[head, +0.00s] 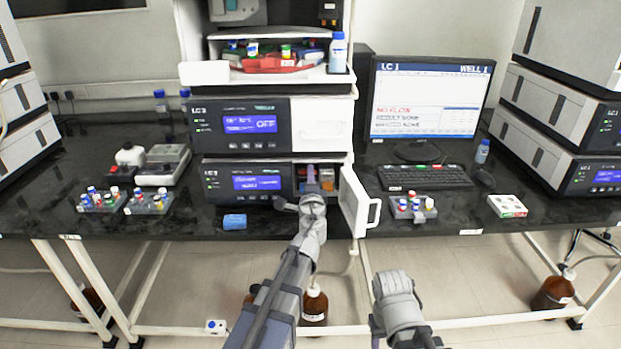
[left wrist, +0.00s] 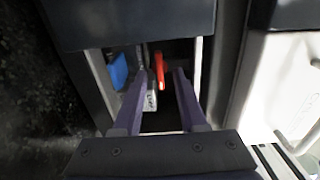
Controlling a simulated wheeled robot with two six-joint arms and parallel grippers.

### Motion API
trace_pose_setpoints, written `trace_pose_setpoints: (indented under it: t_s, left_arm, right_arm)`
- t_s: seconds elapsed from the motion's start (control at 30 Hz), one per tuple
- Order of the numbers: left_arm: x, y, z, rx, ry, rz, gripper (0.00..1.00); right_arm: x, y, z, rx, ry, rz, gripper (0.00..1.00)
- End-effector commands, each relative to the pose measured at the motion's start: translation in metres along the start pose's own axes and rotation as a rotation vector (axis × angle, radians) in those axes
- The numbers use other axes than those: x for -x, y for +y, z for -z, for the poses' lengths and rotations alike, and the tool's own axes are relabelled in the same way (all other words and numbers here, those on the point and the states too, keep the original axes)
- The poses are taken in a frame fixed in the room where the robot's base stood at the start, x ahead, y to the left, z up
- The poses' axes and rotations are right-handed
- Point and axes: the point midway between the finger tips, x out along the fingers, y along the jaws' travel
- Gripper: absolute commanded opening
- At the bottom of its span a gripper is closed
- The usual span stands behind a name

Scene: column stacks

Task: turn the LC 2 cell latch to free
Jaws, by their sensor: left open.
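The lower unit of the middle stack (head: 225,183) has its white door (head: 359,203) swung open to the right. My left gripper (head: 312,174) reaches into the open compartment. In the left wrist view its two fingers (left wrist: 160,76) are spread apart. A red lever (left wrist: 160,69), which looks like the cell latch, stands upright between and beyond the fingertips. I cannot tell whether either finger touches it. A pale part with small print (left wrist: 151,100) is beside it. The latch's marks are not readable. My right arm is low in the head view; its fingers do not show.
A blue block (left wrist: 118,70) is at the compartment's left. The open door stands close to the right of my left arm. A blue item (head: 234,221) lies on the bench (head: 290,222) before the unit. A vial rack (head: 413,209) and keyboard (head: 424,177) are to the right.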

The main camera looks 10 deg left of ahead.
Motion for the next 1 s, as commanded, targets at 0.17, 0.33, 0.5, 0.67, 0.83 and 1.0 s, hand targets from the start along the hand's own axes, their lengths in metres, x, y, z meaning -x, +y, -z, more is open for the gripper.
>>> trace_pose_setpoints:
  t_s: [0.17, 0.33, 0.5, 0.67, 0.83, 1.0]
  left_arm:
    - [0.016, 0.0, -0.001, 0.0, 0.001, 0.0, 0.41]
    - [0.043, 0.0, -0.001, 0.0, 0.002, 0.0, 0.41]
    - [0.07, 0.0, -0.001, 0.0, 0.001, 0.0, 0.41]
    - [0.078, 0.0, 0.0, 0.0, 0.001, 0.0, 0.41]
    - [0.077, 0.0, 0.0, 0.0, 0.0, 0.0, 0.41]
    - [0.079, -0.008, -0.004, 0.041, -0.03, -0.018, 0.41]
  right_arm:
    - [0.0, 0.0, 0.0, 0.0, 0.0, 0.0, 0.5]
    - [0.0, 0.0, 0.0, 0.0, 0.0, 0.0, 0.5]
    - [0.0, 0.0, 0.0, 0.0, 0.0, 0.0, 0.5]
    - [0.0, 0.0, 0.0, 0.0, 0.0, 0.0, 0.5]
    - [0.0, 0.0, 0.0, 0.0, 0.0, 0.0, 0.5]
    - [0.012, 0.001, -0.001, 0.0, 0.0, 0.0, 0.5]
